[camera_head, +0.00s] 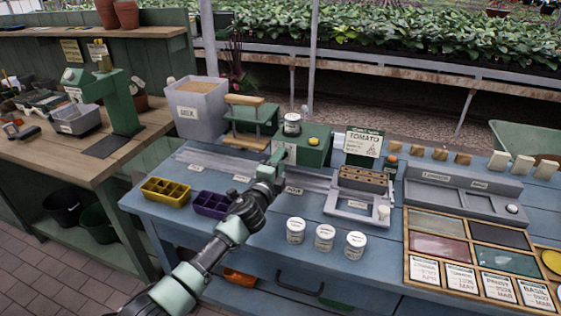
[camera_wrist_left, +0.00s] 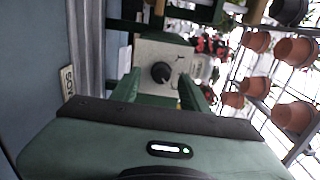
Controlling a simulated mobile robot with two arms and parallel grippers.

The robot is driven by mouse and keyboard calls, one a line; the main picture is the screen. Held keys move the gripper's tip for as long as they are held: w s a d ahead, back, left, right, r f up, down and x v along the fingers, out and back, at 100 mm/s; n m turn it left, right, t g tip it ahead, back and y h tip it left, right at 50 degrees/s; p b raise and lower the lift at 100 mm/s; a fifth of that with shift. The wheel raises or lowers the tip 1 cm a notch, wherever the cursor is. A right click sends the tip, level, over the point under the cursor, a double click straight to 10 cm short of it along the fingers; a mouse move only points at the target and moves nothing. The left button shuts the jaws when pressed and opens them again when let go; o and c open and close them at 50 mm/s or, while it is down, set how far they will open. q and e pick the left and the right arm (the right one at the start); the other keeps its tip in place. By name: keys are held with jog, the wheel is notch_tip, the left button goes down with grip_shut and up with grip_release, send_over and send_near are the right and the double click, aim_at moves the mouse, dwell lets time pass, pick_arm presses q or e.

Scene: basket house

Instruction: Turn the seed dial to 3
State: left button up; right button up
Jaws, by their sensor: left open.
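The seed dial (camera_wrist_left: 161,72) is a black round knob on a pale plate, seen in the left wrist view. The plate is on the front of a green box (camera_head: 314,154) on the blue bench in the head view, where my arm hides the dial. My left gripper (camera_head: 281,156) is at the front of the box. In the left wrist view my left gripper (camera_wrist_left: 160,90) is open, with the knob showing between its fingers, apart from them. The dial's markings are too small to read. My right gripper is out of view.
A white jar (camera_head: 292,124) stands on the box. A tomato sign (camera_head: 363,143) and a brown seed tray (camera_head: 363,180) are to the right. Several white jars (camera_head: 325,237) stand at the bench front. Yellow (camera_head: 165,192) and purple (camera_head: 210,205) trays sit left of my arm.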

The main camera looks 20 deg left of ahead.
pick_arm(q)
jog(key=s, duration=0.7)
jog(key=shift+s, duration=0.15)
jog(key=shift+a+f, duration=0.1)
